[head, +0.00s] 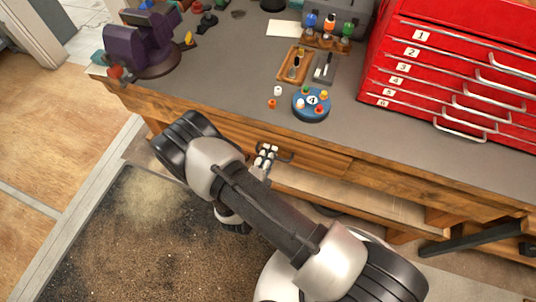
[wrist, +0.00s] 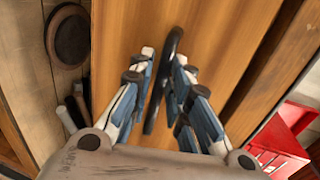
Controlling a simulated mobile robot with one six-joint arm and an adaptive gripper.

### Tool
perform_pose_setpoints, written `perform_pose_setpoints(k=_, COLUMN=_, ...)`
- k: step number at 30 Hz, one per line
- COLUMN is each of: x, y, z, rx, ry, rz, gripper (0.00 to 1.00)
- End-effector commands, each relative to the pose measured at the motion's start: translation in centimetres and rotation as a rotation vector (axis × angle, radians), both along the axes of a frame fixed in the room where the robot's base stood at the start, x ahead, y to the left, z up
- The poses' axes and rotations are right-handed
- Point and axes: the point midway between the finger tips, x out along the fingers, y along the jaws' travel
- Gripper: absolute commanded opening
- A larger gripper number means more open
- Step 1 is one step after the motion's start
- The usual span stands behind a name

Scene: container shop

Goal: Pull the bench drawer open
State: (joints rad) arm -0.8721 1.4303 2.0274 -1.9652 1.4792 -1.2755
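The bench drawer (head: 312,160) has a plain wooden front below the workbench top and looks shut, about flush with the bench. Its dark bar handle (head: 286,156) sticks out from the front, partly covered by my gripper. My gripper (head: 267,150) is at the handle, with its fingers pointing at the drawer front. In the wrist view, the drawer front (wrist: 215,30) fills the middle, and the handle (wrist: 157,100) runs between the two fingers of my gripper (wrist: 164,58). The fingers are partly apart, with gaps beside the handle, and hold nothing firmly that I can see.
A red tool chest (head: 440,75) with numbered drawers stands on the workbench (head: 215,85) at right. A purple vise (head: 142,45) is at left. A blue round holder (head: 311,104) and a wooden tray (head: 294,64) lie above the drawer. A dark mat (head: 130,240) covers the floor.

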Motion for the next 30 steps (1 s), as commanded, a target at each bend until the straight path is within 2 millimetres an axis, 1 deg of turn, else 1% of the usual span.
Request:
perform_pose_setpoints(k=8, x=0.14, y=0.00, z=0.00, rx=0.000, ry=0.000, rz=0.001, gripper=0.17)
perform_pose_setpoints(k=15, x=0.12, y=0.00, z=-0.01, rx=0.000, ry=0.000, rz=0.001, gripper=0.01)
perform_pose_setpoints(k=16, x=0.12, y=0.00, z=-0.01, rx=0.000, ry=0.000, rz=0.001, gripper=0.00)
perform_pose_setpoints(k=30, x=0.10, y=-0.02, z=-0.01, rx=0.000, ry=0.000, rz=0.001, gripper=0.00)
